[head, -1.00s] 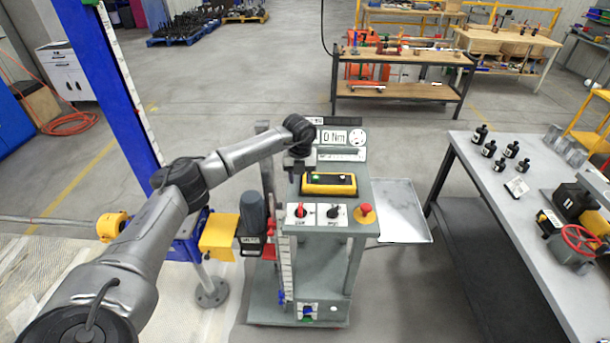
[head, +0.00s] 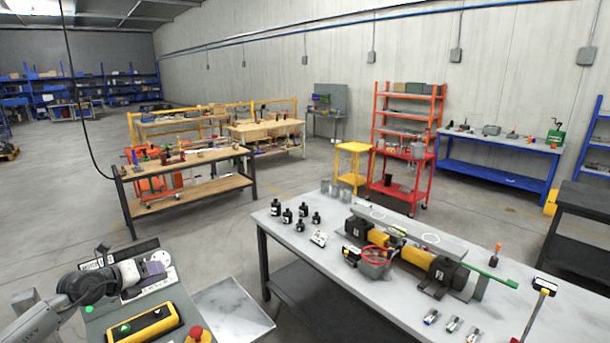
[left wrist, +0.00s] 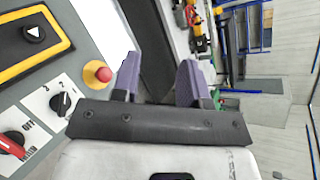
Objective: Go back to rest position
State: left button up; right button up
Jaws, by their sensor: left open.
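My left gripper (head: 154,270) is at the lower left of the head view, above the grey control console (head: 97,322). In the left wrist view its two purple fingers (left wrist: 160,76) stand apart with nothing between them. The console's yellow-framed button box (head: 145,326) and red mushroom button (head: 199,336) are just below and in front of the gripper. The red button also shows in the left wrist view (left wrist: 103,72), left of the fingers, beside two rotary switches (left wrist: 64,102). My right gripper is not in view.
A grey workbench (head: 300,252) to the right holds small black bottles (head: 287,216), a yellow-and-black jack assembly (head: 415,259) and a red handwheel (head: 375,256). A metal plate (head: 233,310) projects from the console towards it. Open floor lies behind, before a wooden-topped bench (head: 190,165).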

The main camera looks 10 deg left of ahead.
pick_arm(q)
jog(key=s+d+r+n+t+y, duration=0.1)
jog(key=d+r+n+t+y, duration=0.2)
jog(key=r, duration=0.4)
jog(key=s+d+r+n+t+y, duration=0.1)
jog(key=d+r+n+t+y, duration=0.15)
jog(key=r+n+t, duration=0.45)
jog(key=s+d+r+n+t+y, duration=0.1)
jog(key=d+r+n+t+y, duration=0.15)
jog(key=r, duration=0.55)
jog(key=s+d+f+n+g+h, duration=0.1)
jog(key=s+d+f+n+g, duration=0.4)
jog(key=f, duration=0.4)
jog(key=s+d+f+n+g+h, duration=0.1)
jog(key=s+d+f+n+g, duration=0.25)
jog(key=s+d+f, duration=0.5)
jog(key=s+d+f+n+g+h, duration=0.1)
jog(key=s+d+f+n+g, duration=0.35)
jog(key=f, duration=0.65)
jog(key=s+d+f+n+g+h, duration=0.1)
jog(key=s+d+f+g, duration=0.25)
jog(key=s+f, duration=0.75)
jog(key=s+d+f+n+g+h, duration=0.1)
jog(key=s+d+f+g, duration=0.3)
jog(key=s+f, duration=0.75)
notch_tip(320, 180, up, 22)
jog(key=a+g+p, duration=0.1)
jog(key=p, duration=1.9)
jog(key=shift+s+a, duration=0.2)
jog(key=shift+s, duration=0.25)
